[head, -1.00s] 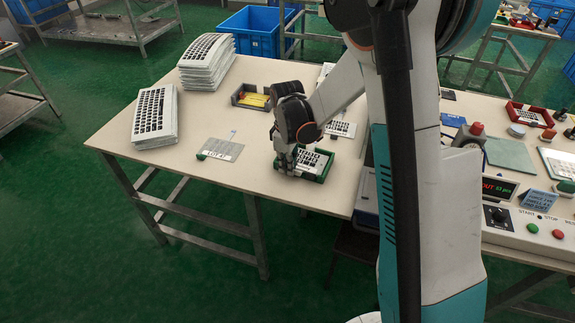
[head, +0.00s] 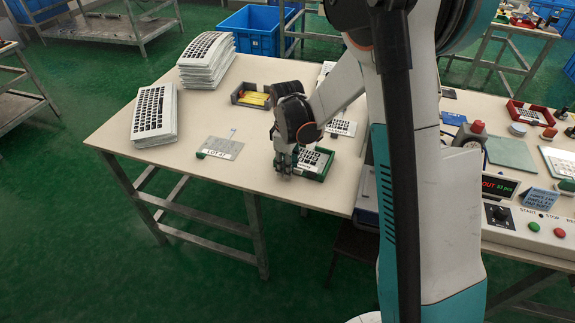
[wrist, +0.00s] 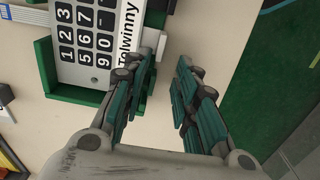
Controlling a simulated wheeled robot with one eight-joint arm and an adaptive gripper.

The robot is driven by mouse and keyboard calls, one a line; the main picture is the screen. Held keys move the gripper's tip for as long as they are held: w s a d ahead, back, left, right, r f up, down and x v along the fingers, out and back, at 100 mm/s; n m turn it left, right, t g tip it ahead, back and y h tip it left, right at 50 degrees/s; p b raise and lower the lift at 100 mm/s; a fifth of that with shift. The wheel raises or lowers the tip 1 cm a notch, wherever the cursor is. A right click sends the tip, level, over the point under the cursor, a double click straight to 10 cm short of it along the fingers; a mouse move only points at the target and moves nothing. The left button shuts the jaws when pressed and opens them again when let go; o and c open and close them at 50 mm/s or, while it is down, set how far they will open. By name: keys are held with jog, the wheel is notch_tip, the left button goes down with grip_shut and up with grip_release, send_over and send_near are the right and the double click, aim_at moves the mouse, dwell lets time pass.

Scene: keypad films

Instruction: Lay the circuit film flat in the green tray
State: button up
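The green tray (head: 322,176) stands near the table's front right. A white film with black number keys (head: 312,158), marked "Tolwinny", lies in it. In the wrist view the film (wrist: 86,45) appears flat between the green walls (wrist: 45,66), and a striped ribbon tail (wrist: 28,15) runs out at upper left. I cannot tell whether this is the circuit film. My gripper (head: 283,170) is at the tray's left end. In the wrist view its fingers (wrist: 168,78) are apart with only table between them; the left finger overlaps the tray's edge, contact unclear.
A greyish sheet with a tail and a lot label (head: 219,147) lies left of the tray. A dark box with yellow items (head: 252,96) stands behind. Keypad stacks (head: 155,118) are at left. A control panel (head: 530,225) stands at right. The table's front left is clear.

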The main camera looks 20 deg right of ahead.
notch_tip(320, 180, up, 12)
dwell(0.6)
jog(key=s+r+m+t, duration=0.3)
jog(key=s+r+m, duration=0.2)
jog(key=s+r, duration=0.55)
jog(key=s+f+m+t, duration=0.1)
jog(key=s+m+t, duration=0.3)
jog(key=s, duration=0.8)
jog(key=shift+s+m, duration=0.25)
jog(key=shift+m, duration=0.05)
jog(key=shift+f, duration=0.1)
